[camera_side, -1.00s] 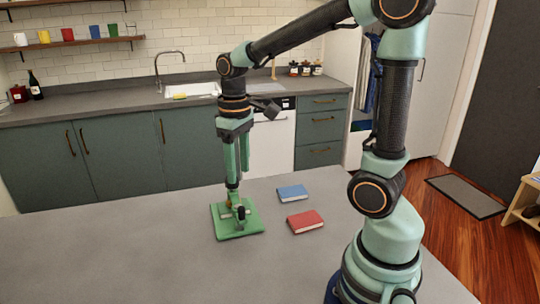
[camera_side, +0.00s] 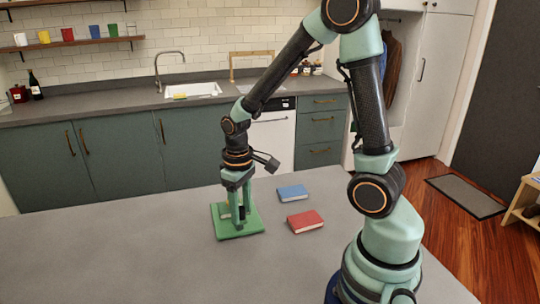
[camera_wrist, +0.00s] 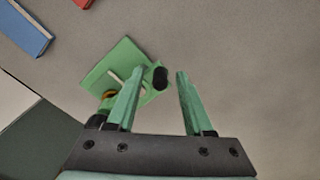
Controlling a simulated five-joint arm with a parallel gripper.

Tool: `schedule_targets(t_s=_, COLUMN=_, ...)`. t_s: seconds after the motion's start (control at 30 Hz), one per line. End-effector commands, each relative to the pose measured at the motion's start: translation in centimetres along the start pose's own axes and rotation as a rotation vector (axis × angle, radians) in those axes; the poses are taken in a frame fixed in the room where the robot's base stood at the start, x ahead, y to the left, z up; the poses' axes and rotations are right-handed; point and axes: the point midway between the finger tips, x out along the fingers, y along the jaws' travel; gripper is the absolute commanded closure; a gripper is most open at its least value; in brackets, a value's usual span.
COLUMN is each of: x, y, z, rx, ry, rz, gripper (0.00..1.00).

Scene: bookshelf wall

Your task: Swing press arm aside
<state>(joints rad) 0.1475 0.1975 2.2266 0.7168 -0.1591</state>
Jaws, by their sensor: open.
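The press has a flat green base plate (camera_side: 237,233) on the grey counter, which also shows in the wrist view (camera_wrist: 108,66). A pale bar of the press (camera_wrist: 135,82) and an upright black knob (camera_wrist: 160,77) show above the plate in the wrist view. My gripper (camera_side: 237,210) points down over the plate, with its fingers low around the press. In the wrist view my gripper (camera_wrist: 158,76) is open, and the black knob stands between the fingertips, nearer the left one. I cannot tell whether a finger touches it. The fingers partly hide the press in the side view.
A blue book (camera_side: 292,193) and a red book (camera_side: 305,222) lie flat on the counter to the right of the press. The counter (camera_side: 120,250) left of the press is clear. A sink (camera_side: 192,91) and cabinets stand farther back.

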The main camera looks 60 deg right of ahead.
Motion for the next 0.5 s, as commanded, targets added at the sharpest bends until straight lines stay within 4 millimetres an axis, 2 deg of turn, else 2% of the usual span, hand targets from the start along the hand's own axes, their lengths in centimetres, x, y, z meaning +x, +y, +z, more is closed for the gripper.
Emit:
schedule_targets(t_s=0.07, x=-0.01, y=0.00, z=0.01, rx=0.000, ry=0.000, rz=0.000, gripper=0.48)
schedule_targets(t_s=0.1, x=-0.01, y=0.00, z=0.01, rx=0.000, ry=0.000, rz=0.000, gripper=0.52)
schedule_targets(t_s=0.17, x=-0.02, y=0.00, z=0.01, rx=0.000, ry=0.000, rz=0.000, gripper=0.75)
schedule_targets(t_s=0.2, x=-0.02, y=0.00, z=0.01, rx=0.000, ry=0.000, rz=0.000, gripper=0.90)
schedule_targets(t_s=0.23, x=-0.03, y=0.00, z=0.01, rx=0.000, ry=0.000, rz=0.000, gripper=1.00)
schedule_targets(t_s=0.5, x=-0.05, y=0.00, z=0.01, rx=0.000, ry=-0.001, rz=0.000, gripper=1.00)
